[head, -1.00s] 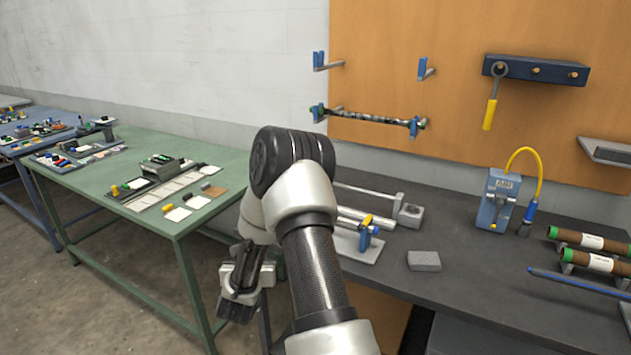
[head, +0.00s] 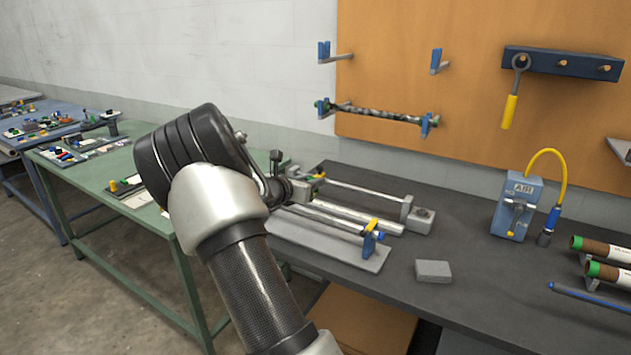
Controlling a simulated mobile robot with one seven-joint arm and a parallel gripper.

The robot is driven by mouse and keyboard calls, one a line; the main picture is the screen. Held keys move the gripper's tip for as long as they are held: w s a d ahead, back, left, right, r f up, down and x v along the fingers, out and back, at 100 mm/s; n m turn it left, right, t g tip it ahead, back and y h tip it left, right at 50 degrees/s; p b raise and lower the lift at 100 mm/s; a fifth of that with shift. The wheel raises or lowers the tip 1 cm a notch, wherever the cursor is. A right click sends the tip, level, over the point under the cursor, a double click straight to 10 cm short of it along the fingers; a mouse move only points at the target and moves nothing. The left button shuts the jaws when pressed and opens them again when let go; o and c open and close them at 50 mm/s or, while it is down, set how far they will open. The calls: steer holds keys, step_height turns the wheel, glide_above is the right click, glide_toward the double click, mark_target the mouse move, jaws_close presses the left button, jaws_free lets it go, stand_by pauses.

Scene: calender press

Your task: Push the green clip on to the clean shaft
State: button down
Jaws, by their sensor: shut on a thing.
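The clean shaft (head: 325,219) is a bright steel bar lying on a grey plate stand (head: 355,256) on the dark bench. Its right end rests at a blue support (head: 369,243) with a yellow piece (head: 373,223) on top. My gripper (head: 283,188) is mostly hidden behind my arm, near the left end of the shaft. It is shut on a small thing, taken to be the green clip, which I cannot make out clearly. I cannot tell whether the clip touches the shaft.
A long grey fixture (head: 418,221) lies behind the stand. A dark shaft (head: 375,115) hangs on the orange board. A blue device (head: 516,208) stands at right. The green table (head: 150,232) is at left. Bench front is clear.

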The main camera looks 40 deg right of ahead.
steer(key=shift+d+r, duration=0.1)
steer(key=shift+f+b, duration=0.7)
steer(key=shift+f, duration=1.75)
step_height(320, 180, down, 2)
steer(key=b, duration=0.3)
steer(key=shift+f, duration=0.1)
steer(key=c, duration=2.3)
jaws_free()
steer(key=shift+c, duration=0.9)
steer(key=shift+f+b, duration=0.4)
steer(key=shift+b, duration=0.35)
